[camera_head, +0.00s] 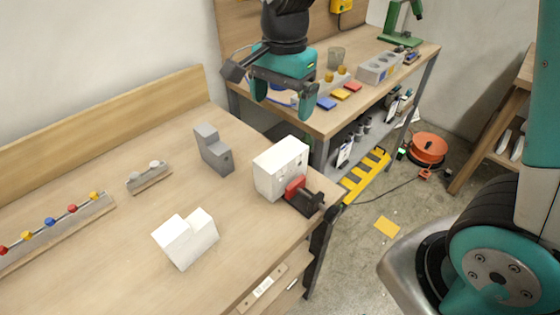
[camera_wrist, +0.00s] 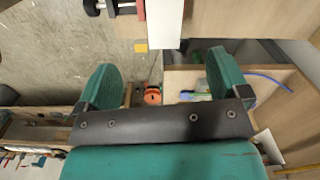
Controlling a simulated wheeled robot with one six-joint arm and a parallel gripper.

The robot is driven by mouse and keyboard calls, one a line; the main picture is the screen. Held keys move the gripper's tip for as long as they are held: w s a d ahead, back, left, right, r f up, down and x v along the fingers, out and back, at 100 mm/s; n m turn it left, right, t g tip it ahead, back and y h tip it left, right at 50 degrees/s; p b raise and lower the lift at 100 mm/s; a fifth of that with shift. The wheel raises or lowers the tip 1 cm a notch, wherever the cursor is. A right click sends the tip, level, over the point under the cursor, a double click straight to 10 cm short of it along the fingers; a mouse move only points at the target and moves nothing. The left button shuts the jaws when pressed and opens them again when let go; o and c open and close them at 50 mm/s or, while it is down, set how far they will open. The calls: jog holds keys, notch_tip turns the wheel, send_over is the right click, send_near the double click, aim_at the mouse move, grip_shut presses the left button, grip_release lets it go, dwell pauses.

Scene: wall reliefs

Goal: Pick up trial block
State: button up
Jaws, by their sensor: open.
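Three blocks stand on the near wooden bench, and I cannot tell by any label which is the trial block. A white stepped block (camera_head: 187,240) stands near the front. A grey stepped block (camera_head: 213,150) stands farther back. A white block with small holes (camera_head: 280,170) sits at the right end, against a red and black vise (camera_head: 302,195). My gripper (camera_head: 283,100) is open and empty, in the air above and beyond the white block with holes. In the wrist view my gripper (camera_wrist: 165,75) has a white block (camera_wrist: 165,22) at the top edge, apart from the fingers.
A rail with coloured knobs (camera_head: 50,230) and a small grey rail (camera_head: 149,176) lie on the near bench's left. A second bench (camera_head: 320,118) behind holds coloured tiles, a grey socket block (camera_head: 377,68) and a green stand (camera_head: 402,25). An orange reel (camera_head: 428,150) is on the floor.

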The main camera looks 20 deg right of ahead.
aim_at(281, 153)
jog(key=f, duration=0.4)
jog(key=w+f+m, duration=0.1)
jog(key=f, duration=0.3)
jog(key=f+m+p, duration=0.1)
jog(key=f, duration=0.3)
jog(key=shift+w+d+f, duration=0.1)
jog(key=shift+w+d, duration=0.1)
jog(key=shift+d, duration=0.05)
jog(key=shift+s+f+p, duration=0.1)
jog(key=shift+f+p, duration=0.6)
jog(key=shift+f, duration=2.15)
jog(key=c, duration=1.1)
jog(key=shift+r, duration=0.1)
jog(key=shift+c, duration=0.6)
jog(key=shift+r, duration=0.1)
